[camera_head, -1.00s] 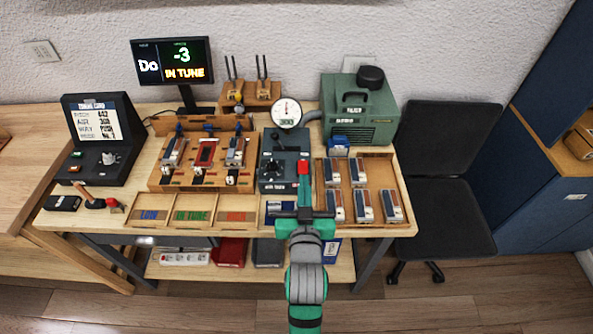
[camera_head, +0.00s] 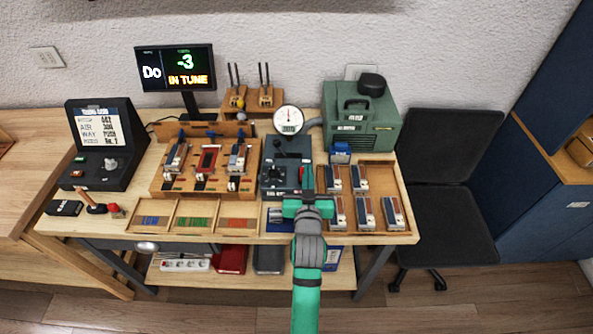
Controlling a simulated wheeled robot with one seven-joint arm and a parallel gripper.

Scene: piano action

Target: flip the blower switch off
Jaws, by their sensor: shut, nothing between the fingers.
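The green blower unit (camera_head: 362,122) stands at the back right of the bench, with a black cap on top. A dark control box (camera_head: 281,157) with a round gauge (camera_head: 289,119) above it stands left of it, and a grey hose joins the two. A small red part (camera_head: 303,174) shows at the box's right edge; I cannot tell whether it is the blower switch or how it is set. My gripper (camera_head: 308,171) is shut and empty, its fingers pointing away from me beside the red part. Contact between them cannot be told. The fingers partly cover the red part.
A wooden tray (camera_head: 404,191) with several small blocks lies right of my gripper. A wooden rack (camera_head: 157,188) with reed-like pieces stands left of the box. A monitor (camera_head: 176,68) reads "IN TUNE". A black chair (camera_head: 440,220) stands at the right.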

